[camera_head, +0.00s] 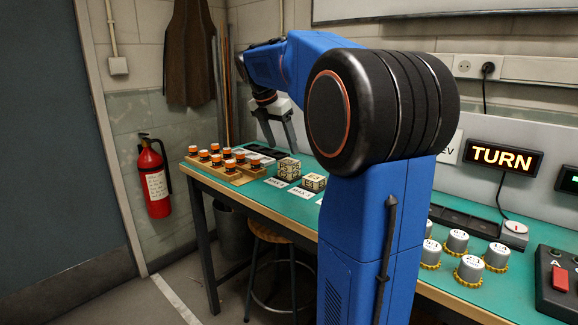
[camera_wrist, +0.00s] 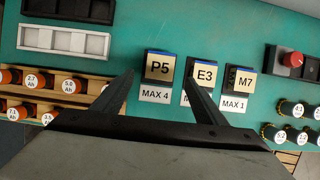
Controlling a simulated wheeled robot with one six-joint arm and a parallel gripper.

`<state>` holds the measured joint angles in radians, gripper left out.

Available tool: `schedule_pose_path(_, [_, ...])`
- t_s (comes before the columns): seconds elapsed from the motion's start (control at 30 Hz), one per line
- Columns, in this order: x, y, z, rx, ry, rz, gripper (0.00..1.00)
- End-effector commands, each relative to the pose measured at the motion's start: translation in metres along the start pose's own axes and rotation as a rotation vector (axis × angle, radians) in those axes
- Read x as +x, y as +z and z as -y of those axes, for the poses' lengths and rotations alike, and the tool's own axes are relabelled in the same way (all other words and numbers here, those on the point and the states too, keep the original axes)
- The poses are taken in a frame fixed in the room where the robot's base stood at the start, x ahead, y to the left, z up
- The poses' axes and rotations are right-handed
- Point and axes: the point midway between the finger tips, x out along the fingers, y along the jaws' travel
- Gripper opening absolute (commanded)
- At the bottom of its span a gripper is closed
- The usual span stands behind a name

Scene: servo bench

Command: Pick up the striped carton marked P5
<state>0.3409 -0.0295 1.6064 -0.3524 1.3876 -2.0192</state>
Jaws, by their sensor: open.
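The carton marked P5 (camera_wrist: 159,67) is seen from above in the wrist view, with a tan top and a dark side. A MAX 4 card (camera_wrist: 155,95) lies in front of it. My gripper (camera_wrist: 158,77) is open above the bench, its left fingertip just left of P5 and its right fingertip to the right, by the E3 carton.
Cartons E3 (camera_wrist: 204,75) and M7 (camera_wrist: 240,81) stand right of P5. A wooden rack (camera_wrist: 78,94) of orange-banded cells and a pale tray (camera_wrist: 64,41) are to the left. Capped cylinders (camera_wrist: 291,108) and a red knob (camera_wrist: 293,60) are at right. The green bench (camera_wrist: 135,20) is clear behind P5.

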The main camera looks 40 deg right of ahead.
Motion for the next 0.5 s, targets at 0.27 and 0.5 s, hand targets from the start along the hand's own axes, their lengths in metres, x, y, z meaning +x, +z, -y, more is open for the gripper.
schedule_pose_path(0.27, [0.02, 0.001, 0.0, 0.001, 0.001, 0.0, 0.66])
schedule_pose_path(0.5, [0.05, 0.004, 0.0, 0.001, -0.002, -0.001, 0.66])
